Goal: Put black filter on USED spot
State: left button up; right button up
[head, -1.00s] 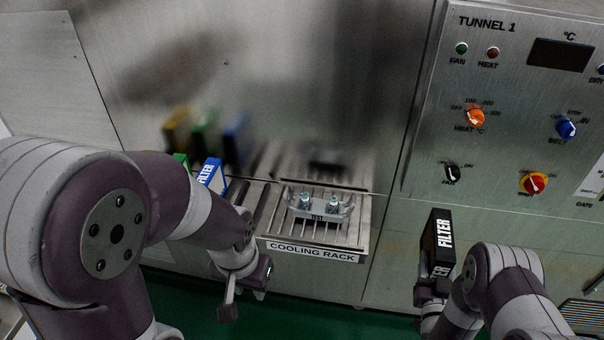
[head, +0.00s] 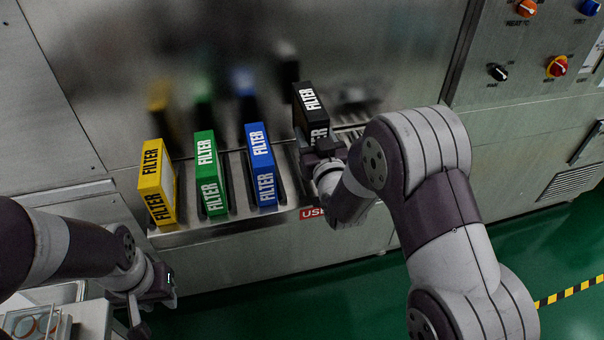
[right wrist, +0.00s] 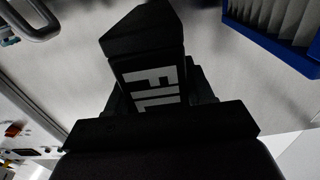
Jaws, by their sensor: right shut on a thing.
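The black filter (head: 311,112) is held by my right gripper (head: 322,150), over the right part of the shelf and just right of the blue filter. It also fills the middle of the right wrist view (right wrist: 150,75), gripped between the fingers. I cannot tell whether its bottom touches the shelf. The red USED label (head: 312,213) is on the shelf's front edge below it, partly hidden by my right arm. My left gripper (head: 150,305) hangs empty at the lower left, away from the shelf; its finger gap is unclear.
A yellow filter (head: 157,183), a green filter (head: 209,173) and a blue filter (head: 261,164) stand upright in a row on the metal shelf (head: 190,236). The blue filter's pleats show close by in the right wrist view (right wrist: 280,30). A steel wall rises behind.

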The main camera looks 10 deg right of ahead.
jog(key=f, duration=0.8)
jog(key=shift+s, duration=0.35)
jog(key=shift+f, duration=0.35)
jog(key=shift+r, duration=0.1)
jog(key=shift+s, duration=0.1)
jog(key=shift+f, duration=0.2)
jog(key=o, duration=1.2)
